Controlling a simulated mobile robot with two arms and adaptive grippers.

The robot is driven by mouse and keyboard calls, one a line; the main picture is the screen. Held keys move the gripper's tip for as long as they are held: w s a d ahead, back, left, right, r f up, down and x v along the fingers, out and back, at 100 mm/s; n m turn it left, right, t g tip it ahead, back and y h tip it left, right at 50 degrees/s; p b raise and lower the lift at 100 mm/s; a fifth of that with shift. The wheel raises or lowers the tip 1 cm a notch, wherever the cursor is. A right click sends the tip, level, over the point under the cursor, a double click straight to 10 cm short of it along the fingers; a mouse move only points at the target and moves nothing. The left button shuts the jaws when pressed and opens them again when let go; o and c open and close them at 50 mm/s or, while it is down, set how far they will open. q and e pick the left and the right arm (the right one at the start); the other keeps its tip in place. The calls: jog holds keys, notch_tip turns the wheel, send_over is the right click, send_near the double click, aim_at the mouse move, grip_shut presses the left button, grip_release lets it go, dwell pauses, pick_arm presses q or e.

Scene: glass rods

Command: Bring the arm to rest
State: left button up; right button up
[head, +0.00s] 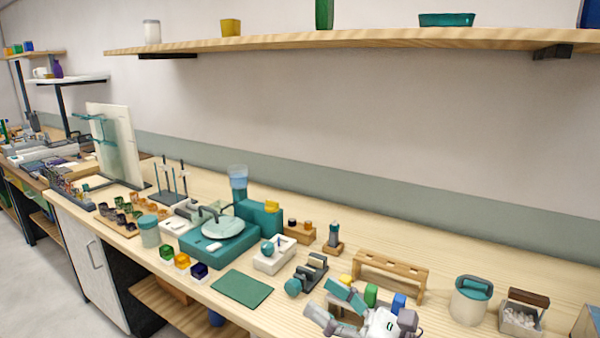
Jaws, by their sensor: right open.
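My right gripper (332,306) is at the bottom edge, right of the middle, above the front of the wooden bench. Its fingers point left and are apart, with nothing visible between them. Its white body (382,324) is partly cut off by the picture's edge. My left gripper does not show. No glass rod can be made out clearly.
A wooden rack (393,266) stands close behind my right gripper, with small coloured blocks beside it. A grey and teal device (308,276) is to its left, then a green mat (241,288). Bench (440,262) shows clear behind the rack.

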jog(key=w+d+f+m+t+h, duration=0.15)
jog(key=d+m+t+h, duration=0.45)
jog(key=m, duration=0.6)
jog(key=d+f+m+t+h, duration=0.3)
jog(key=d+m+h, duration=0.2)
jog(key=m+h, duration=0.5)
jog(key=s+d+f+m+g+h, duration=0.3)
jog(key=d+f+m+g, duration=0.15)
jog(key=f+m, duration=0.65)
jog(key=s+f+m+g, duration=0.6)
jog(key=s+f, duration=0.2)
jog(key=s, duration=0.3)
jog(key=s+f+m+g, duration=0.55)
jog(key=s+f, duration=0.25)
jog(key=s, duration=0.4)
notch_tip(320, 180, down, 26)
jog(key=s+g, duration=0.2)
jog(key=s+d+f+g, duration=0.1)
jog(key=s+d+f, duration=0.2)
jog(key=s+f, duration=1.1)
jog(key=shift+s+d+f+n, duration=0.15)
jog(key=shift+s+n, duration=0.15)
jog(key=shift+n, duration=0.15)
